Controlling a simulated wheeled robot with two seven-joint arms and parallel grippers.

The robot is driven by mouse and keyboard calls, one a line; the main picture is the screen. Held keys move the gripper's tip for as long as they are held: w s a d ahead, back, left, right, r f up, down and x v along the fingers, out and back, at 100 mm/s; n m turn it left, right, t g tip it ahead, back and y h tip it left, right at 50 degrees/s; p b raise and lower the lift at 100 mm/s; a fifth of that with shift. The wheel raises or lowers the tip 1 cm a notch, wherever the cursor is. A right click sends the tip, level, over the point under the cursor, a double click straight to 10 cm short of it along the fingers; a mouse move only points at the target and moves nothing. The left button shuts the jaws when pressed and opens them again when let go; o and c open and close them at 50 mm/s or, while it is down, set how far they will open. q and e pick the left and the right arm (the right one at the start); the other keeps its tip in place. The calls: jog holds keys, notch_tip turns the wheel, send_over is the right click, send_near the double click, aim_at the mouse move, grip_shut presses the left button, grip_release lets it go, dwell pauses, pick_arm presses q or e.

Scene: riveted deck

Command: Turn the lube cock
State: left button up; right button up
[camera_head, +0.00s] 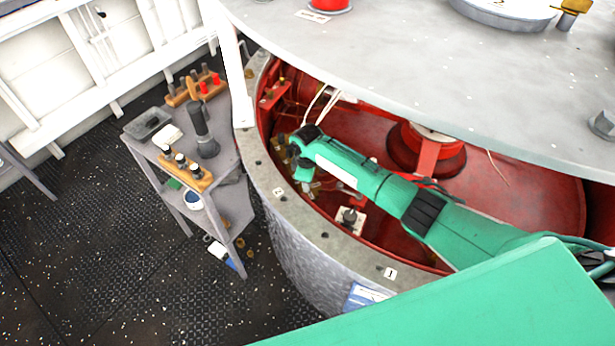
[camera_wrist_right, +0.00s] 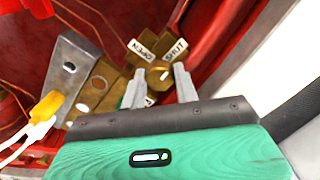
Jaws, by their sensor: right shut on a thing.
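The brass lube cock (camera_wrist_right: 158,70) shows in the right wrist view at upper middle, with white OPEN (camera_wrist_right: 142,49) and SHUT (camera_wrist_right: 175,51) labels on its plate. My right gripper (camera_wrist_right: 160,84) has its two grey fingers on either side of the cock's round brass part, shut on it. The pointer direction is too small to tell. In the head view my right arm reaches into the red cavity, with the right gripper (camera_head: 297,152) at its far left end among brass fittings; the cock is not clear there. My left gripper is not in view.
A grey ring wall (camera_head: 290,215) encloses the red cavity, under a large grey cover (camera_head: 420,70). A grey metal bracket (camera_wrist_right: 75,70) and a yellow connector (camera_wrist_right: 46,108) with white leads lie left of the cock. A tool cart (camera_head: 150,150) stands outside the ring.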

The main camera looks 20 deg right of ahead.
jog(key=shift+r+m+p, duration=0.1)
jog(key=shift+m+p, duration=0.2)
jog(key=shift+m, duration=0.4)
jog(key=o, duration=1)
jog(key=shift+c, duration=0.2)
notch_tip(320, 180, up, 14)
jog(key=b, duration=0.2)
jog(key=shift+s+b, duration=0.25)
jog(key=shift+b, duration=0.15)
jog(key=shift+a+f, duration=0.15)
jog(key=shift+f, duration=0.05)
